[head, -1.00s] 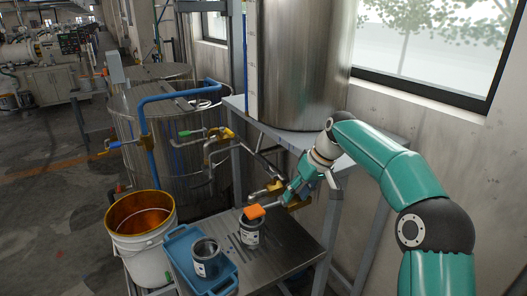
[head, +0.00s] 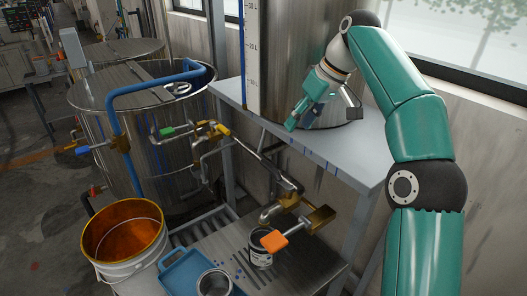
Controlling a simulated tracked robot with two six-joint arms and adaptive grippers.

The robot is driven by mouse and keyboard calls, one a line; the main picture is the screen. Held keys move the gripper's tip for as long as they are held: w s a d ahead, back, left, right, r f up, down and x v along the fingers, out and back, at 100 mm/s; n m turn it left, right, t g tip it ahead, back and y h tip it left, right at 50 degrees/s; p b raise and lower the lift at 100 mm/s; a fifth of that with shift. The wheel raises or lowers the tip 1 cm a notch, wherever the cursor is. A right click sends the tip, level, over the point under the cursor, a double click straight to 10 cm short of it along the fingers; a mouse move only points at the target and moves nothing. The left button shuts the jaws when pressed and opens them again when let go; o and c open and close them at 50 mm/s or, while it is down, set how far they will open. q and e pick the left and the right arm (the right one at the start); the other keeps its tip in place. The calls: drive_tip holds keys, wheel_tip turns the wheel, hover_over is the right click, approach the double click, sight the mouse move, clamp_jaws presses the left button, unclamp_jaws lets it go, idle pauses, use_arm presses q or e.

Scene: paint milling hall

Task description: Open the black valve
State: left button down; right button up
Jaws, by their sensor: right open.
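A dark, nearly black piece (head: 290,184) sits at the lower end of a thin pipe beside brass fittings (head: 315,216); I cannot tell for sure whether it is the black valve's handle. An orange valve handle (head: 273,241) sticks out from these fittings, above a small can. My right gripper (head: 293,122) is open and empty. It shows in front of the steel tank and above the shelf's front edge, clear of the fittings and up from them in the picture. My left gripper is out of view.
Other handles are green (head: 167,132), yellow (head: 222,129) and blue (head: 83,149). A white bucket (head: 125,265), a blue tray (head: 172,278) and open cans (head: 260,258) stand below. The shelf (head: 345,150) overhangs the fittings.

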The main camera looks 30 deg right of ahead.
drive_tip(key=b, duration=0.4)
approach(276, 175)
drive_tip(key=w+f, duration=0.3)
drive_tip(key=w+a+f, duration=0.1)
drive_tip(key=w+f, duration=0.2)
drive_tip(key=shift+a, duration=0.15)
drive_tip(key=shift+w+a+f, duration=0.1)
drive_tip(key=shift+w+f, duration=0.1)
drive_tip(key=shift+f, duration=0.35)
clamp_jaws()
drive_tip(key=shift+r, duration=0.1)
